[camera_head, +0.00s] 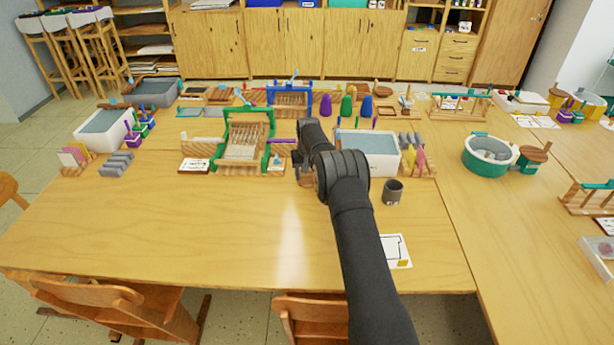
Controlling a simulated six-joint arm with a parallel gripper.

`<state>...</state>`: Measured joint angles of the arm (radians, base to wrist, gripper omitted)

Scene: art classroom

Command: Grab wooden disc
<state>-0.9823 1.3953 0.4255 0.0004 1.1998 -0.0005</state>
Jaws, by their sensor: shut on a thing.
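My gripper (301,168) points down over the middle of the near table, just right of the green-framed loom, and is mostly hidden by my own dark wrist. It is shut on a small brown wooden piece (305,182), seen at its lower end, which looks like the wooden disc. Its full shape is hidden, and I cannot tell whether it touches the table. Other round wooden pieces show: one at the back (381,91) and one at the right, by the teal tub (535,154).
The green loom (243,140) stands left of my gripper. A white basin (370,150) is close on the right, with a grey cup (392,192) in front. A blue loom (289,98) and coloured cones (347,108) stand behind. The front left of the table (170,225) is clear.

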